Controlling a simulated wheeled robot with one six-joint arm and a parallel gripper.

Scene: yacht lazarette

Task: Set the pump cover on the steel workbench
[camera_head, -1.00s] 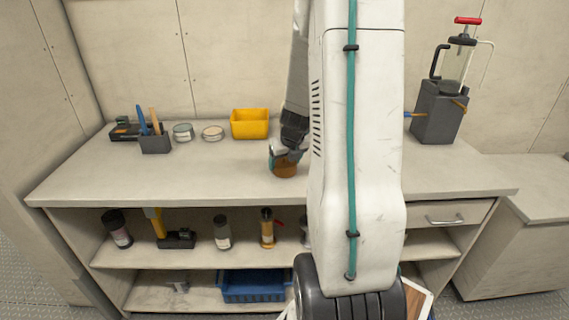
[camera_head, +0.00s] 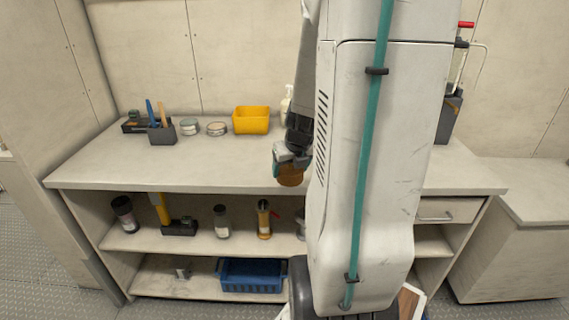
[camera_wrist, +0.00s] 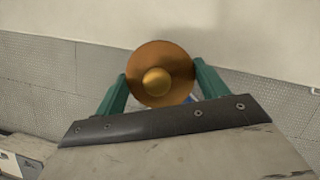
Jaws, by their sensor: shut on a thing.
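My gripper (camera_head: 290,163) is shut on the pump cover (camera_wrist: 160,75), a round bronze-coloured disc with a domed centre. In the wrist view the disc sits between the two green fingers, its face towards the camera. In the head view the cover (camera_head: 291,176) hangs just below the fingers, near the front edge of the workbench (camera_head: 180,173). The workbench has a pale top. I cannot tell whether the cover is over the top or just in front of it. My arm hides the right part of the bench.
A yellow bin (camera_head: 251,120), two round tins (camera_head: 190,127) and a grey tool holder (camera_head: 161,134) stand along the back. A white bottle (camera_head: 286,105) is partly hidden. A hand pump (camera_head: 450,112) stands at the right. The front left top is clear. Shelves below hold bottles and a blue crate (camera_head: 252,274).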

